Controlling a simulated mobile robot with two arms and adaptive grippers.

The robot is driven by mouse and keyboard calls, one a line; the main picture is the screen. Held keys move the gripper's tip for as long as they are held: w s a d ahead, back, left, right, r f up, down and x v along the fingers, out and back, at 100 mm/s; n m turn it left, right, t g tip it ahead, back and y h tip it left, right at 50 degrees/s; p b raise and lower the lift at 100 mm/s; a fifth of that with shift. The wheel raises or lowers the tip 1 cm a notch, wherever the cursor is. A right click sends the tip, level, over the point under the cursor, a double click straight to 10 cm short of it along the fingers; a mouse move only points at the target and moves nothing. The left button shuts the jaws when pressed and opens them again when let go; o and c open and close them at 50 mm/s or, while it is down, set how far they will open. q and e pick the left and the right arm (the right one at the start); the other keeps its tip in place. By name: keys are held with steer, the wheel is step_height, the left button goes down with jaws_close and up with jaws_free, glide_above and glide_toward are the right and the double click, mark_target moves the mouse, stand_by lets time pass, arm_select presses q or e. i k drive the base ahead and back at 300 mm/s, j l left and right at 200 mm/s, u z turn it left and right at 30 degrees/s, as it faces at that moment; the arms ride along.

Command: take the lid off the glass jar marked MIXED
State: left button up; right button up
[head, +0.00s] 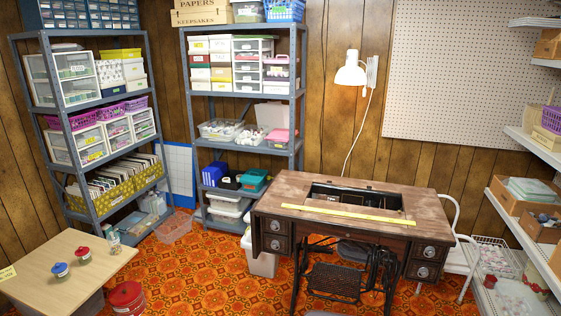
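One jar (61,271) has a blue lid and the other jar (84,257) has a red lid. Both lids are on. Each jar has a pale label, but the writing is too small to read, so I cannot tell which is marked MIXED. Neither of my grippers is in view.
A red tin (126,296) sits on the floor beside the table. A sewing machine table (290,190) with a yellow ruler stands right of centre. Patterned carpet (205,275) lies open between.

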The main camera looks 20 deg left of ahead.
mark_target(58, 268)
steer(key=i+j+u, duration=0.15)
steer(key=i+u, duration=0.65)
steer(key=i+l+u, duration=0.15)
steer(key=i+u, duration=0.25)
steer(key=i+l+u, duration=0.4)
steer(key=i+j, duration=0.1)
steer(key=i, duration=0.05)
